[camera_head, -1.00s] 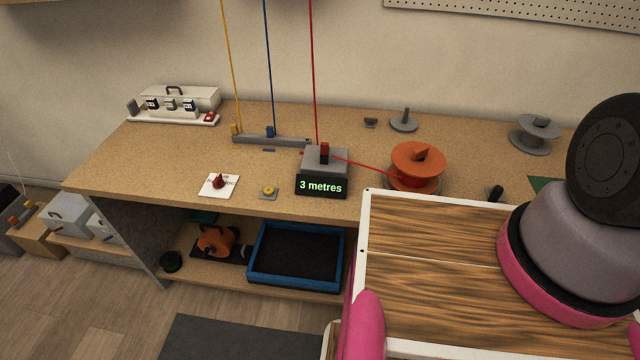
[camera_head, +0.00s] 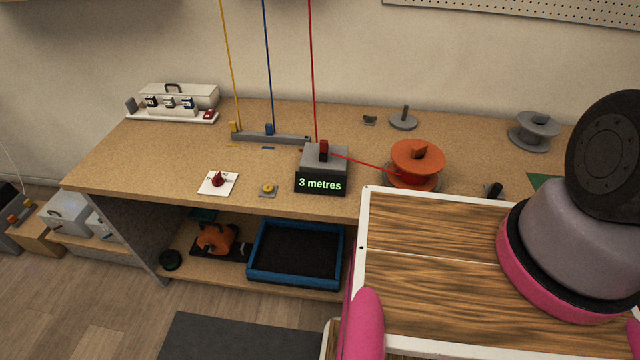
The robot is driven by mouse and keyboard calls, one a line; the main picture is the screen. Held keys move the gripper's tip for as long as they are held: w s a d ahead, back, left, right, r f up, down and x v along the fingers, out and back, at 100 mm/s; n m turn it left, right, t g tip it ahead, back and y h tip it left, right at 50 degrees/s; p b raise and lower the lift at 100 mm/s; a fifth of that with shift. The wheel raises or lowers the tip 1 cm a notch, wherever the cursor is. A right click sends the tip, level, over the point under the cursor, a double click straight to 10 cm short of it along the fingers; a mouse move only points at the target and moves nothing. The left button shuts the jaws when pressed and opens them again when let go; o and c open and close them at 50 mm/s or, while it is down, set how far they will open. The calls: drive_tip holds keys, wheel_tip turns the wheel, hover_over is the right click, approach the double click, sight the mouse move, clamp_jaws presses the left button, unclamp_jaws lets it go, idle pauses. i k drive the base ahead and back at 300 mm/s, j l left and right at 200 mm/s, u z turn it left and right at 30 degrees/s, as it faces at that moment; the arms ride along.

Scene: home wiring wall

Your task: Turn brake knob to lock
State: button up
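A red pointed knob (camera_head: 218,178) sits on a white square plate (camera_head: 217,184) near the front edge of the workbench. An orange spool (camera_head: 416,166) wound with red wire stands on the bench farther right, with an orange block-shaped knob (camera_head: 419,151) on its top. I cannot tell for sure which of these is the brake knob, and no lock marking is readable. My gripper is outside the view. Only other parts of my body show at the lower right, apart from both knobs.
A grey block with a "3 metres" display (camera_head: 320,184) takes the red wire from the spool. Yellow, blue and red wires rise from the bench. A small yellow button (camera_head: 268,188) lies beside the white plate. A blue tray (camera_head: 296,281) sits on the shelf below.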

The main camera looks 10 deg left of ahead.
sight(217, 181)
drive_tip(key=u, duration=1.65)
